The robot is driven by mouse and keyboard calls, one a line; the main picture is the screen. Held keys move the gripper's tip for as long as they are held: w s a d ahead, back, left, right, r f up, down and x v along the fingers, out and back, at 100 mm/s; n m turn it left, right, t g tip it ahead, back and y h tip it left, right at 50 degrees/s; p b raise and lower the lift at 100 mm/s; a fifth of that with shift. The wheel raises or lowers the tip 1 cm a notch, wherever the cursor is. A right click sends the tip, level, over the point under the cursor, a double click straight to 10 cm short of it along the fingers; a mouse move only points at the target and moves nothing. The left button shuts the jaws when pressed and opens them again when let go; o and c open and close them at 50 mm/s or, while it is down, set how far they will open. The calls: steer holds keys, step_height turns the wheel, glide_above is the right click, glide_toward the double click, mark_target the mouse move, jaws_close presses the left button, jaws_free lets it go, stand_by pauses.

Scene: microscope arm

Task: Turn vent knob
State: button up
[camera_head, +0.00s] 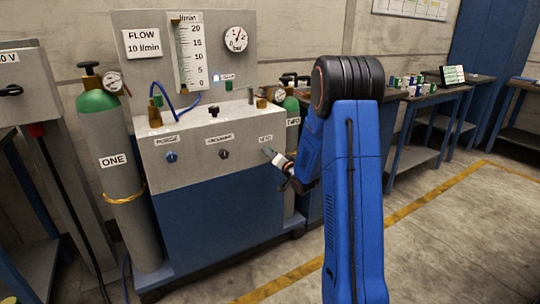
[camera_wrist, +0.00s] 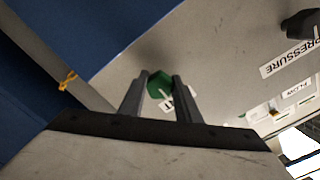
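The cabinet panel (camera_head: 195,178) carries a row of knobs with white labels. The label at the right end (camera_head: 266,139) is small and looks like VENT. My gripper (camera_head: 267,153) is at the panel just below this label and hides the knob there. In the wrist view a green knob (camera_wrist: 160,83) sits between the tips of my gripper (camera_wrist: 161,76), with one finger on each side. A partly covered white label (camera_wrist: 167,103) shows beside it. The fingers are apart by about the knob's width. I cannot tell whether they touch it.
A blue knob (camera_head: 171,156) and a dark knob (camera_head: 223,154) are left of my gripper on the same panel. A gas cylinder marked ONE (camera_head: 112,180) stands at the left, another (camera_head: 292,137) behind my gripper. Workbenches (camera_head: 440,97) stand at the right. The floor in front is clear.

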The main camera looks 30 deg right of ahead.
steer(key=c, duration=0.3)
steer(key=n, duration=0.3)
steer(key=shift+d+n, duration=0.1)
steer(key=shift+n, duration=0.3)
steer(key=n, duration=0.4)
steer(key=shift+n, duration=0.3)
steer(key=n, duration=0.4)
steer(key=shift+d, duration=0.1)
steer(key=n, duration=0.4)
steer(key=shift+n, duration=0.3)
